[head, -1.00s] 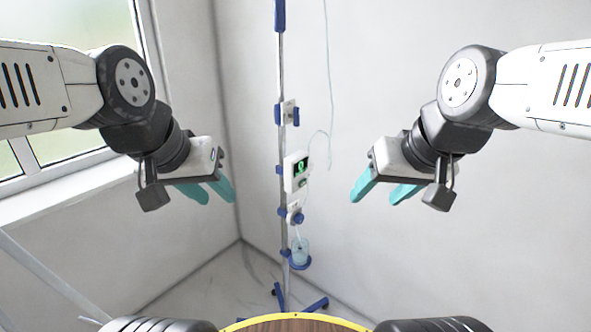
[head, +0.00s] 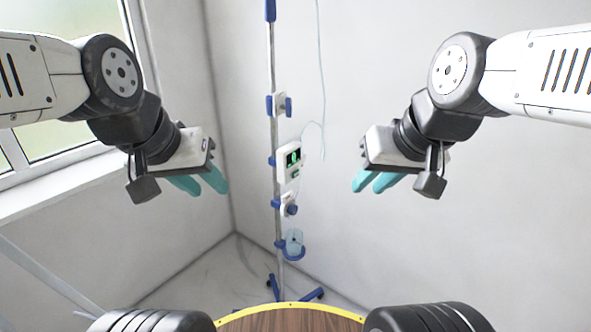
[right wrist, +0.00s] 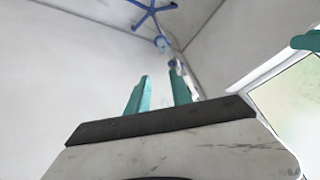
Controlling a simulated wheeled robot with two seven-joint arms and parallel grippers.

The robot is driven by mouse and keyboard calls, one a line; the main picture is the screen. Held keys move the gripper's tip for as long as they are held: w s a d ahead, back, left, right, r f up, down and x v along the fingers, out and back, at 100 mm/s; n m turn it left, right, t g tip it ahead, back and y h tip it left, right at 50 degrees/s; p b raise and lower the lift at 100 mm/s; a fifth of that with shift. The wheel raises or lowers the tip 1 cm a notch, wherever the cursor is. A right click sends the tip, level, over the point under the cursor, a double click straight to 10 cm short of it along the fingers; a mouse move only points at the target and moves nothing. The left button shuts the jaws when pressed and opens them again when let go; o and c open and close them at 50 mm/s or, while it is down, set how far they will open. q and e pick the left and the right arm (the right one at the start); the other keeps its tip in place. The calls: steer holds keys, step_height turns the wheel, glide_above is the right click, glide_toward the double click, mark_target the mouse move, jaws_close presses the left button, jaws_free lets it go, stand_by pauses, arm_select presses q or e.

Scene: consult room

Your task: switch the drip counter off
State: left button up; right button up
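The drip counter (head: 288,162) is a white box with a dark screen showing green, mounted on an upright metal pole (head: 276,120) in the middle of the head view. A small green patch shows below its screen. My left gripper (head: 205,186) is to its left, apart from it, with its two teal fingers spread and empty. My right gripper (head: 366,181) is to its right, also apart from it, fingers spread and empty. In the right wrist view the right gripper's fingers (right wrist: 158,95) stand apart, with blue pole fittings beyond them.
The pole carries a clamp (head: 281,105) above, a smaller white device (head: 288,204) and a cup in a blue ring (head: 293,246) below. A thin tube (head: 321,70) hangs on the right. A window (head: 75,80) is left; a wooden round top (head: 290,318) is in front.

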jaws_close()
stand_by(1.4)
